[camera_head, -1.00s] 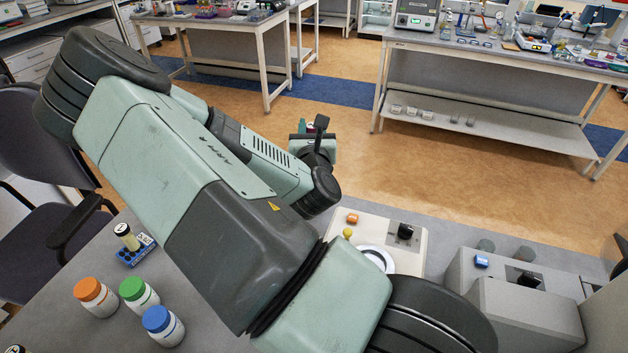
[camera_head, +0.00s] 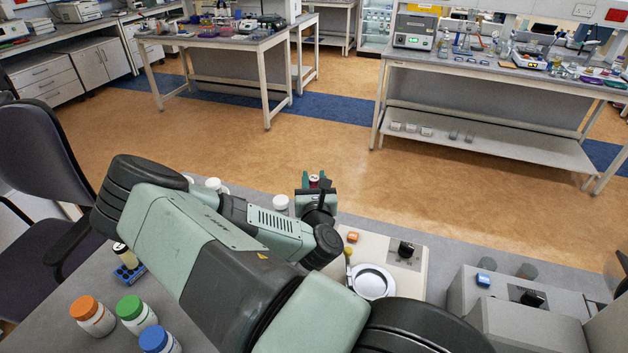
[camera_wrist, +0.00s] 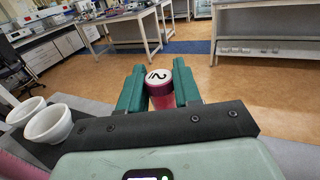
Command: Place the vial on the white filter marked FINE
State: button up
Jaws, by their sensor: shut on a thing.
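My gripper (camera_wrist: 160,90) is shut on a magenta vial (camera_wrist: 162,100), seen in the wrist view with a white cap carrying a dark mark like a 2 or N. The vial stands between the two teal fingers. Two white cups (camera_wrist: 49,124) (camera_wrist: 25,111) lie at lower left in the wrist view. White round tops (camera_head: 280,203) (camera_head: 213,185) show behind my arm in the head view. I can read no FINE mark.
A beige instrument with a white round dish (camera_head: 372,281) stands right of my forearm. A grey instrument (camera_head: 520,310) stands farther right. Orange (camera_head: 92,315), green (camera_head: 137,313) and blue-capped (camera_head: 160,340) jars and a blue rack (camera_head: 130,274) are at lower left.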

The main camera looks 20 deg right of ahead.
jog(key=shift+f, duration=0.15)
jog(key=o, duration=1)
